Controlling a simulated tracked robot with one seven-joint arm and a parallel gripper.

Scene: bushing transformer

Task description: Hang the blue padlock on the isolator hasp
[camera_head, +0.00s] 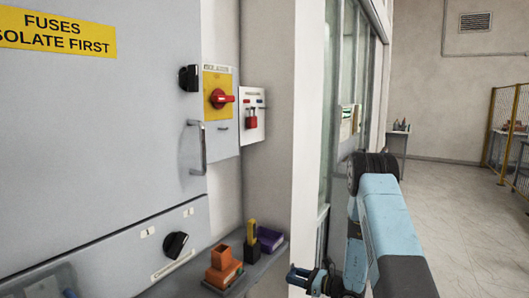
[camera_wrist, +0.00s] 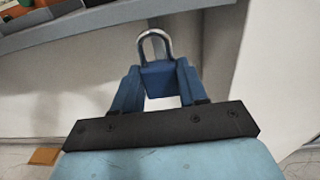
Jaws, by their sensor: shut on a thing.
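The blue padlock (camera_wrist: 160,78) is between the fingers of my gripper (camera_wrist: 158,88) in the wrist view, with its silver shackle pointing away from the gripper. My gripper is shut on the padlock's body. In the head view my gripper (camera_head: 298,277) is low, near the bottom middle, right of the shelf and below the isolator. The isolator (camera_head: 217,95) is a yellow plate with a red rotary handle on the grey cabinet. Its hasp is too small to make out clearly.
A shelf (camera_head: 258,268) holds an orange block (camera_head: 222,268), a yellow-and-black item (camera_head: 251,238) and a purple item (camera_head: 270,239). A white board (camera_head: 252,106) carries a red padlock (camera_head: 251,120). A white pillar (camera_head: 306,120) stands to the right.

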